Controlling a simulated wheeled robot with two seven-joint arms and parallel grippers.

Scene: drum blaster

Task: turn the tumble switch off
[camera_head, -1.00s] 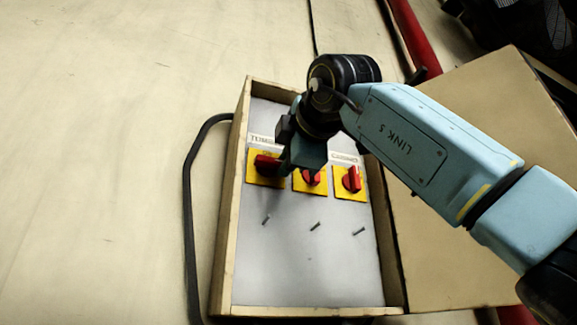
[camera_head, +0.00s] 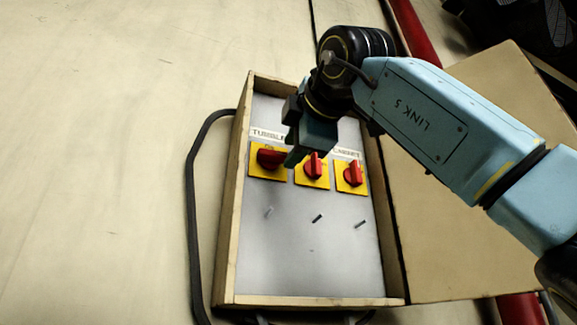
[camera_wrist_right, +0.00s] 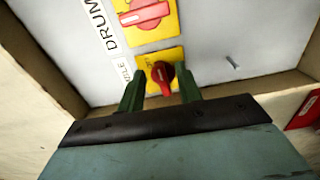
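The tumble switch is a red knob (camera_head: 270,158) on a yellow plate, leftmost of the three on the grey panel, under the "TUMBLE" label. Its handle lies sideways in the head view, across the direction of the other two knobs. My right gripper (camera_head: 294,157) is over the panel at the right edge of the tumble plate. In the right wrist view, its two green fingers (camera_wrist_right: 161,88) are apart, with the red tumble knob (camera_wrist_right: 163,76) showing between and just beyond them. I cannot tell whether they touch it. My left gripper is not in view.
The middle knob (camera_head: 313,166) is close to the right of my gripper; the right knob (camera_head: 352,174) is beyond it. Small metal pegs (camera_head: 318,218) stick out below. The wooden box rim (camera_head: 229,235) surrounds the panel. A black cable (camera_head: 188,190) runs along its left.

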